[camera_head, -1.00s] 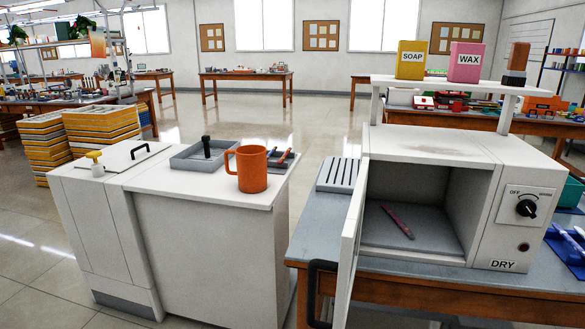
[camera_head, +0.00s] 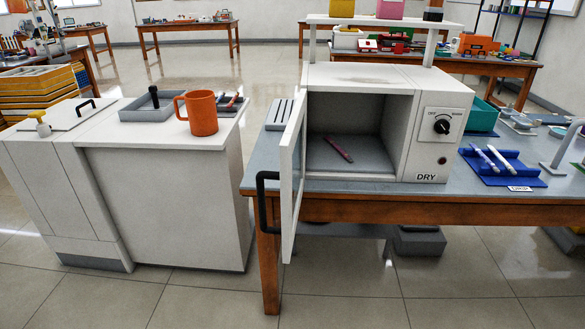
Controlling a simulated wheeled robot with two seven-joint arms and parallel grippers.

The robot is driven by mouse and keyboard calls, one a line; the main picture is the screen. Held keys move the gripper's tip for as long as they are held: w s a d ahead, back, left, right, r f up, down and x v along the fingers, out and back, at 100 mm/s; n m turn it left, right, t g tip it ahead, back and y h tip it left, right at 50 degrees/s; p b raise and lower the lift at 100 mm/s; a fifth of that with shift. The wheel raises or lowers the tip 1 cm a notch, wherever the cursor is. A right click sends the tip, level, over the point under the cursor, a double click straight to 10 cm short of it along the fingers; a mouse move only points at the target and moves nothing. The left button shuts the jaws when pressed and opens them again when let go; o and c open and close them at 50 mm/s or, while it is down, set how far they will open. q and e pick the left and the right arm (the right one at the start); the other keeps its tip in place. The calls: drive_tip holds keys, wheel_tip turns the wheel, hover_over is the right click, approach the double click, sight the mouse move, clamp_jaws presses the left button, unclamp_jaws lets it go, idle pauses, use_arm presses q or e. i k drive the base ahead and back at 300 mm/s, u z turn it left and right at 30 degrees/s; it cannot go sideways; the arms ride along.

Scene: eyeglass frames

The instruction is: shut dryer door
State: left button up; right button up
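The dryer (camera_head: 413,136) is a white box marked DRY on the blue-grey table, with a dial on its right side. Its door (camera_head: 291,180) stands wide open on the left, swung out toward me past the table's front edge. The door's black handle (camera_head: 262,215) is on its outer, left-facing side. A dark red pen-like item (camera_head: 338,149) lies on the floor of the open dryer chamber. Neither of my grippers is in view.
A white cabinet (camera_head: 165,195) stands left of the table, with an orange mug (camera_head: 201,113) and a grey tray (camera_head: 152,107) on top. A blue rack (camera_head: 503,166) lies right of the dryer. The tiled floor (camera_head: 355,290) in front is clear.

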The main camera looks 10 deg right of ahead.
sight(291, 146)
drive_tip(key=z, duration=0.65)
drive_tip(key=k, duration=0.15)
drive_tip(key=u, duration=1.8)
drive_tip(key=i, duration=0.9)
drive_tip(key=z, duration=2.45)
drive_tip(key=k, duration=0.3)
drive_tip(key=u, duration=0.25)
